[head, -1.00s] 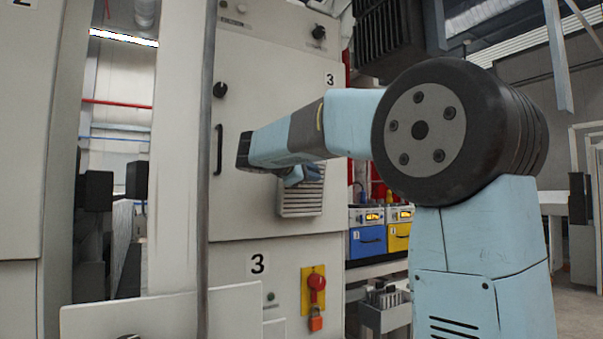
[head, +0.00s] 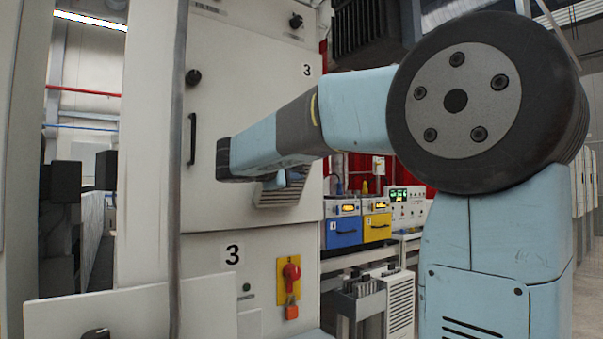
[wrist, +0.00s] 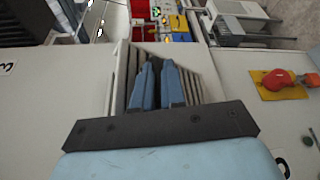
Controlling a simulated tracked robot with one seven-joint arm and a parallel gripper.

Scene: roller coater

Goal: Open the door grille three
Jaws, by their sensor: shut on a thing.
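The cabinet front marked 3 (head: 235,120) is pale grey, with a black bar handle (head: 192,139) and a round black knob (head: 193,77). The louvred beige grille (head: 285,196) sits at its lower right, partly behind my gripper (head: 284,179). The grille's slats also show in the wrist view (wrist: 120,82), on both sides of my blue fingers (wrist: 157,85). The fingers are close together and shut on the grille among its slats. The exact contact at the fingertips is hard to see. Whether the panel stands off its frame cannot be told.
A red switch on a yellow plate (head: 291,270) is below the grille. Blue (head: 343,232) and yellow (head: 377,227) units stand on a bench to the right. A pale post (head: 148,150) and low panel (head: 100,320) stand at the left. Floor shows at far right.

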